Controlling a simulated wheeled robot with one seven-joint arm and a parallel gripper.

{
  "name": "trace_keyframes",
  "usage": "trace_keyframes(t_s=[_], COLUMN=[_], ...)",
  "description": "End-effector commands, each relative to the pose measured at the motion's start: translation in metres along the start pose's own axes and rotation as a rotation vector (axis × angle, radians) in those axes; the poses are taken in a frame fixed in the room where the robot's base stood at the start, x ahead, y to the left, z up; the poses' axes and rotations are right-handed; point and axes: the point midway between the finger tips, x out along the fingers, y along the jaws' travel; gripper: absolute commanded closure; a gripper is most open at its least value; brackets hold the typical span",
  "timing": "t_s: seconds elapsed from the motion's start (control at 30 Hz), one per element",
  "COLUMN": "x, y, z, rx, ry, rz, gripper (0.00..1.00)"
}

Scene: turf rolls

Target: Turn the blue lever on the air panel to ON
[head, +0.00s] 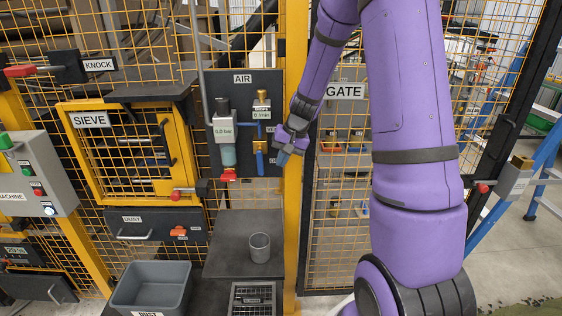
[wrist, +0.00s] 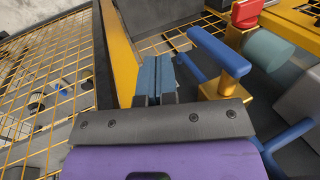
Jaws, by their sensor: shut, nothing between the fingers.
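The dark air panel (head: 275,84) is on the fence left of the yellow post in the head view. Its blue lever (head: 260,160) hangs downward from a brass valve low on the panel. In the wrist view the lever (wrist: 219,51) is a blue bar beside the brass valve body (wrist: 222,87). My gripper (head: 282,158) is just right of the lever in the head view. Its blue fingers (wrist: 155,79) are together and empty, with a visible gap from the lever in the wrist view. No ON or OFF marking can be read.
The yellow post (head: 294,200) and mesh gate (head: 335,190) stand close by on the right. A grey cup (head: 260,248) stands on the dark bench below.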

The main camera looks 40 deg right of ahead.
Motion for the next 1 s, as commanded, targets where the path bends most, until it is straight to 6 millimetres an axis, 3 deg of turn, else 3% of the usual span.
trace_keyframes(t_s=[0.6, 1.0], x=[-0.087, -0.1], y=[0.011, 0.012], z=[-0.002, -0.001], rx=[-0.002, -0.003], ry=[0.002, -0.001], rz=[0.0, 0.001], gripper=[1.0, 1.0])
